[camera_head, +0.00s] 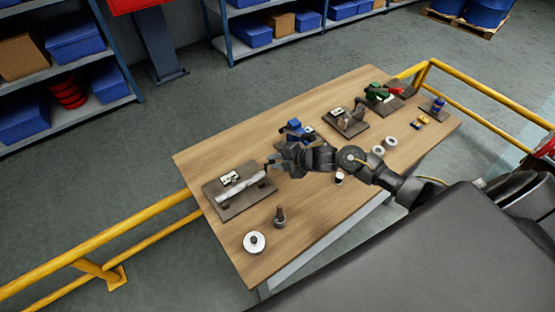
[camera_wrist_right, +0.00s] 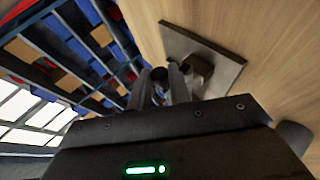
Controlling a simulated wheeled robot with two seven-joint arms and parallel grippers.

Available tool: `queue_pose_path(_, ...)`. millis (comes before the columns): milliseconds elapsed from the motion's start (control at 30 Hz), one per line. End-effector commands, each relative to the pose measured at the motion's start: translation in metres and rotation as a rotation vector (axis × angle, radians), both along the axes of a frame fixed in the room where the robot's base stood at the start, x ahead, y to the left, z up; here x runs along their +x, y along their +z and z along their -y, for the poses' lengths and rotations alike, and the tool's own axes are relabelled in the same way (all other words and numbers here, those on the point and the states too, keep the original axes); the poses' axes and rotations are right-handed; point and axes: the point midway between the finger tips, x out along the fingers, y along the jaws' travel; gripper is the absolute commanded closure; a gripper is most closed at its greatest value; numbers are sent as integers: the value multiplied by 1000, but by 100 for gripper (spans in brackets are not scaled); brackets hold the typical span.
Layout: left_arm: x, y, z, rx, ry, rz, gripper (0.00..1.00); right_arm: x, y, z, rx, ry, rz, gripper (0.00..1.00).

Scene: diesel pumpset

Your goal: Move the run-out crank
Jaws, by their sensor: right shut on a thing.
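A dark base plate (camera_head: 232,211) lies at the left end of the wooden table. It carries a light grey shaft (camera_head: 240,187) on supports and a small pale gauge-like block (camera_head: 229,179). My right gripper (camera_head: 274,163) is at the right end of this shaft, where the crank sits; its fingers hide most of the crank. In the right wrist view, the fingers (camera_wrist_right: 162,92) are closed around a dark round grip (camera_wrist_right: 159,75), seemingly the crank handle. A plate (camera_wrist_right: 222,64) with a block lies beyond the fingers. My left gripper is not in view.
A white disc (camera_head: 254,242) and a dark upright peg (camera_head: 280,219) stand near the table's front left. A blue device (camera_head: 297,130) is just behind my right arm. More fixtures (camera_head: 346,122) stand farther right. A yellow rail (camera_head: 130,224) runs at the left.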

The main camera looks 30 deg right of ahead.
Motion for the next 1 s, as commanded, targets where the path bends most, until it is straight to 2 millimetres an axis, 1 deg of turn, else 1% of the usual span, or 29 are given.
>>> queue_pose_path(200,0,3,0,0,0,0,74,3,1,0,-5,-1,-38,100)
queue_pose_path(600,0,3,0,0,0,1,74,2,0,0,-6,0,-43,100)
queue_pose_path(633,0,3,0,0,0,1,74,2,0,0,-6,0,-43,78)
queue_pose_path(767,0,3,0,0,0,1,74,2,0,0,-6,0,-43,61)
queue_pose_path(800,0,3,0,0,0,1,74,2,0,0,-6,0,-43,59)
queue_pose_path(1000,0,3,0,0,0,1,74,2,0,0,-5,0,-42,59)
